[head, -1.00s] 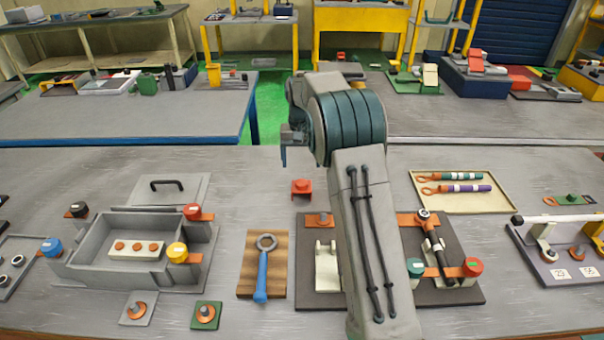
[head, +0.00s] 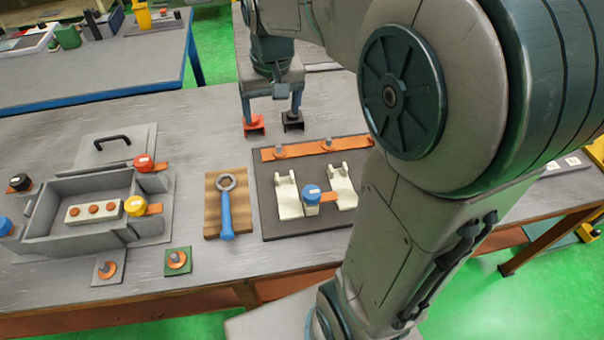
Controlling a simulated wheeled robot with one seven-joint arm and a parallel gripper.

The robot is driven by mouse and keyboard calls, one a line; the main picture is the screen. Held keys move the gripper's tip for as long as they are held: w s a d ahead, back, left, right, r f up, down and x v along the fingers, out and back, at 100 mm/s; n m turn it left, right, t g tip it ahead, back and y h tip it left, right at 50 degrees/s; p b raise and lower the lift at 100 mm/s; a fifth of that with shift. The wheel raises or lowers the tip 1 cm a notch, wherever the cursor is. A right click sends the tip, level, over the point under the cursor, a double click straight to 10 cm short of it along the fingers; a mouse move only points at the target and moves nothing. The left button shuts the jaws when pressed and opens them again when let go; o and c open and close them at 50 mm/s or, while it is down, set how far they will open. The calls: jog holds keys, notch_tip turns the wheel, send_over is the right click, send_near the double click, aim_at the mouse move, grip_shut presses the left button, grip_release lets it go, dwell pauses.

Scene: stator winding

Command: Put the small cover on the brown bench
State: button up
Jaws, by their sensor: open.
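My gripper (head: 270,115) points down over the back of the front bench (head: 190,130), its two fingers apart with nothing visible between them. The left fingertip is at a small red piece (head: 253,127) and the right one at a small black piece (head: 292,122); I cannot tell if they touch. A flat grey cover with a black handle (head: 100,155) lies behind the grey box (head: 80,230) at left. I cannot tell which piece is the small cover. The front bench has a grey top and a brown-orange frame (head: 215,305).
A wooden board with a blue-handled ring tool (head: 227,215) lies mid-bench. Right of it, a dark board (head: 268,205) carries cream brackets and a blue cap. My arm hides the right side. A blue-edged bench (head: 110,65) stands behind, across a green floor gap.

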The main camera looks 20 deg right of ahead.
jog(key=s+f+n+t, duration=0.1)
jog(key=s+f, duration=0.2)
jog(key=s, duration=1.2)
jog(key=shift+s+f, duration=0.3)
jog(key=shift+f, duration=0.1)
